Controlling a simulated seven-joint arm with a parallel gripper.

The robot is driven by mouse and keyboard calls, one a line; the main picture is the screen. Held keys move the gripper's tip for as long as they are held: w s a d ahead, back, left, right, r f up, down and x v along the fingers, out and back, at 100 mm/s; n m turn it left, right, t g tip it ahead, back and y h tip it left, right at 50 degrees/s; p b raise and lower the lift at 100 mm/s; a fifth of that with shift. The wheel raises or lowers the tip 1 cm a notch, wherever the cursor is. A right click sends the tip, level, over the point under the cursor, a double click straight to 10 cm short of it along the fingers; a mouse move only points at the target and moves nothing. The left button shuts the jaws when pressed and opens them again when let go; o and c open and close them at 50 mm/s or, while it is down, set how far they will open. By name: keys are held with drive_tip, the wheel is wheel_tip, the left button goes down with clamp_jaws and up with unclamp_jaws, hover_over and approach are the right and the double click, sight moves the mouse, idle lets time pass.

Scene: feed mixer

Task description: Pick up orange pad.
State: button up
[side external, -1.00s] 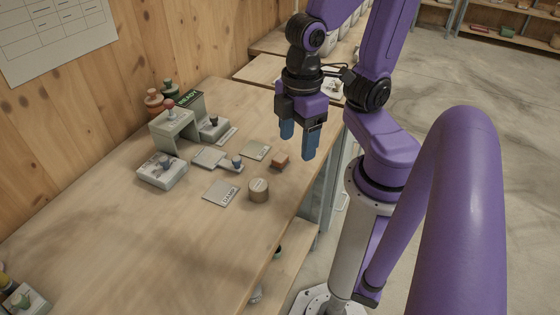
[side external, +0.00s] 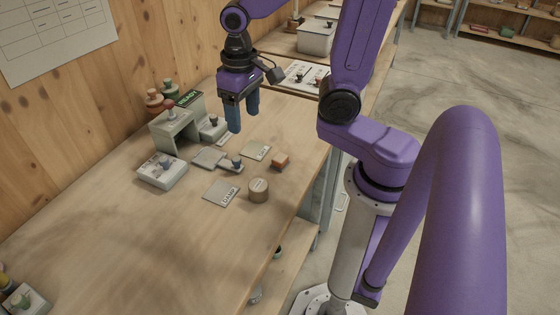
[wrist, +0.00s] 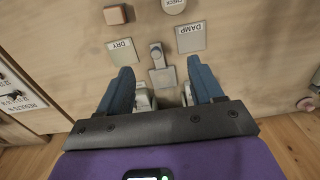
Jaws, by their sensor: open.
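The orange pad (side external: 280,162) is a small orange-brown block lying on the wooden table near its right edge. It also shows at the top of the wrist view (wrist: 116,14), left of centre. My gripper (side external: 243,120) is open with its blue fingers pointing down above the table, behind and to the left of the pad and apart from it. In the wrist view the open fingers (wrist: 160,66) have nothing held between them, and the pad lies beyond their tips.
A DRY card (side external: 256,150), a DAMP card (side external: 222,193), a round CHECK block (side external: 259,190) and a grey plate with a knob (side external: 232,163) lie nearby. A READY stand (side external: 176,125) and a white box (side external: 162,171) stand left.

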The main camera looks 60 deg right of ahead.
drive_tip(key=w+d+m, duration=0.1)
drive_tip(key=m, duration=1.8)
hover_over(283, 154)
drive_tip(key=f, duration=1.2)
drive_tip(key=shift+w+d+f, duration=0.1)
drive_tip(key=shift+w+d, duration=0.15)
drive_tip(key=shift+d, duration=0.1)
drive_tip(key=shift+s+a+f, duration=0.15)
drive_tip(key=shift+f, duration=0.9)
drive_tip(key=shift+s+a+f, duration=0.1)
drive_tip(key=shift+f, duration=1.5)
drive_tip(key=c, duration=1.1)
